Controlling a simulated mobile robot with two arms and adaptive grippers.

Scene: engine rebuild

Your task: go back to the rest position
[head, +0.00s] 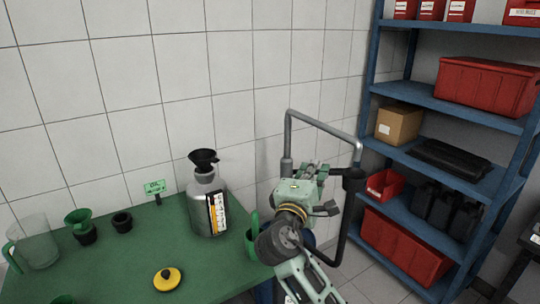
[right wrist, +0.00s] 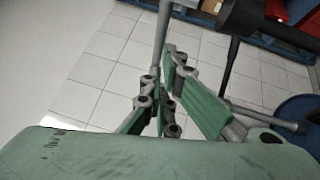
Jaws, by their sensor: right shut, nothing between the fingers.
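My right gripper (head: 318,170) is in the head view, to the right of the green table, near a grey pipe handle with black lower ends. It also shows in the right wrist view (right wrist: 168,75), with its green fingers closed together and nothing between them. White floor tiles lie below it there. My left gripper is in neither view.
The green table (head: 120,262) carries a metal bottle (head: 203,205) with a black funnel, a yellow cap (head: 167,279) and a clear jug (head: 35,245). The pipe handle (head: 325,124) stands close to my gripper. A blue shelf (head: 452,108) stands at right.

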